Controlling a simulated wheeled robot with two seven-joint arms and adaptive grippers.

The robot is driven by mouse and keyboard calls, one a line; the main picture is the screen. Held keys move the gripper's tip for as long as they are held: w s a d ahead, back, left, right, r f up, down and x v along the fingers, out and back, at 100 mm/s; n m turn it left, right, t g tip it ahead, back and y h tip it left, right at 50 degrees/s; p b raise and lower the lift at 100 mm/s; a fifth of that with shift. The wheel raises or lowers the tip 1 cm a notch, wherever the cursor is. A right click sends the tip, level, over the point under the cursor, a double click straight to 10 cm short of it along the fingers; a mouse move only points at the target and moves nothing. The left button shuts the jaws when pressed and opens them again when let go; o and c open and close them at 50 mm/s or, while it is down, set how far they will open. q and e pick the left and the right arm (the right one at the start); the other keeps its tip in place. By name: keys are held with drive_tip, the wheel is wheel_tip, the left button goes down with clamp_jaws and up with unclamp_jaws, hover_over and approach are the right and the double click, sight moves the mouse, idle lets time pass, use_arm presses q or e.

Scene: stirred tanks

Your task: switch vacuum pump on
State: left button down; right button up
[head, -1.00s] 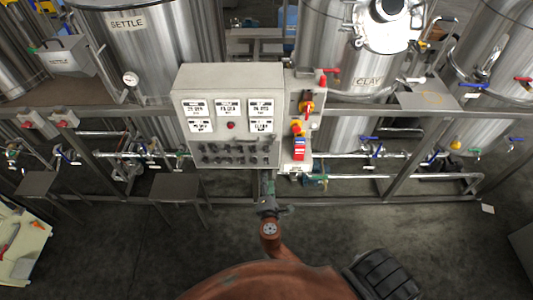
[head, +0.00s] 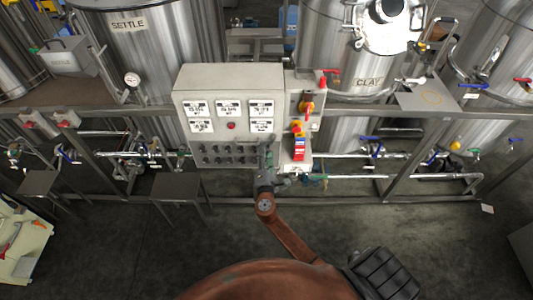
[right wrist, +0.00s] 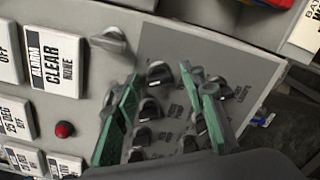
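The grey control panel (head: 231,82) stands in front of the tanks. Its lower plate carries rows of dark rotary switches (head: 225,155), also seen in the right wrist view (right wrist: 150,108). The switch labels are too small or blurred to read, so I cannot tell which is the vacuum pump switch. My right gripper (head: 268,150) is in front of the right end of the rows and hides some switches. In the right wrist view my right gripper (right wrist: 162,78) is open, its green-padded fingers spread with switches showing between them. I cannot tell whether it touches any. My left gripper is out of view.
A side box with red-and-yellow switches (head: 306,105) adjoins the panel's right. Pipes with blue-handled valves (head: 371,150) and frame rails run low on both sides.

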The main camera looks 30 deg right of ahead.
clamp_jaws()
idle(0.4)
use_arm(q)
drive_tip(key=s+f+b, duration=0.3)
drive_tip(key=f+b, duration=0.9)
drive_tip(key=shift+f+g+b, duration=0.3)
use_arm(e)
drive_tip(key=shift+m, duration=6)
